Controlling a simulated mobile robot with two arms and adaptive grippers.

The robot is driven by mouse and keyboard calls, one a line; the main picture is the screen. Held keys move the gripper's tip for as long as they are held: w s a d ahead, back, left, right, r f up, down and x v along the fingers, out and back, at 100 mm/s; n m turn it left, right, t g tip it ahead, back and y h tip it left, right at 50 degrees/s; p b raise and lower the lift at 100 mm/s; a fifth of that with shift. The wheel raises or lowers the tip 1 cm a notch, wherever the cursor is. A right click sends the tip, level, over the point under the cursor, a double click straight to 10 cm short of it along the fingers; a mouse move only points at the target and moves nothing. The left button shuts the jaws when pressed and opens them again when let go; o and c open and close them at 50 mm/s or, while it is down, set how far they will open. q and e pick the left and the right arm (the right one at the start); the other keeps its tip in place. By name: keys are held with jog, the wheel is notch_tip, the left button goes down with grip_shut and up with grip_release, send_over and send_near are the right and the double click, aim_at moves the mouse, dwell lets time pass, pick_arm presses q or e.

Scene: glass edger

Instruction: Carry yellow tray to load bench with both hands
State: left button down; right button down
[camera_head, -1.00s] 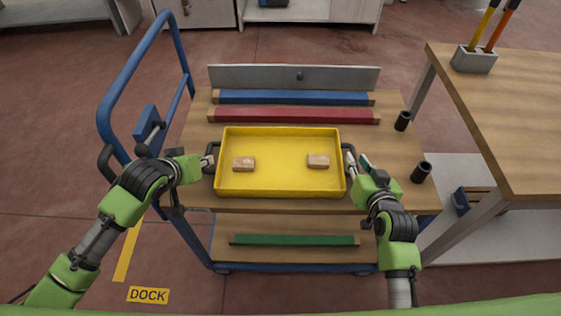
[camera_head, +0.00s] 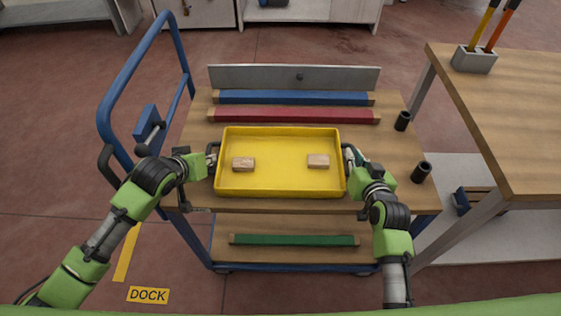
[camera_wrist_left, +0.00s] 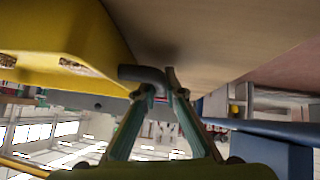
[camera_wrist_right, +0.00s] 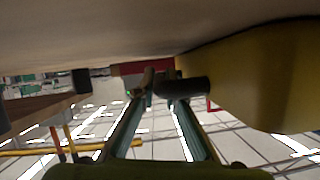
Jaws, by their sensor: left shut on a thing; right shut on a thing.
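The yellow tray (camera_head: 280,180) sits on the wooden top of a blue-framed cart (camera_head: 195,140) in the head view. Two small tan blocks, one left (camera_head: 243,164) and one right (camera_head: 318,161), lie inside it. My left gripper (camera_head: 211,160) is shut on the tray's left dark handle, which shows in the left wrist view (camera_wrist_left: 143,74). My right gripper (camera_head: 350,160) is shut on the right handle, seen in the right wrist view (camera_wrist_right: 182,87). The fingertips are small in the head view. A wooden bench (camera_head: 510,110) stands at the right; I cannot tell if it is the load bench.
Behind the tray lie a red bar (camera_head: 293,116), a blue bar (camera_head: 293,97) and a grey upright plate (camera_head: 293,77). Two black cups (camera_head: 403,121) (camera_head: 421,172) stand right of the tray. A green bar (camera_head: 295,240) lies on the lower shelf. The cart's blue handle (camera_head: 125,80) rises at left.

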pick_arm(q)
jog(key=shift+r, duration=0.2)
pick_arm(e)
jog(key=shift+r, duration=0.2)
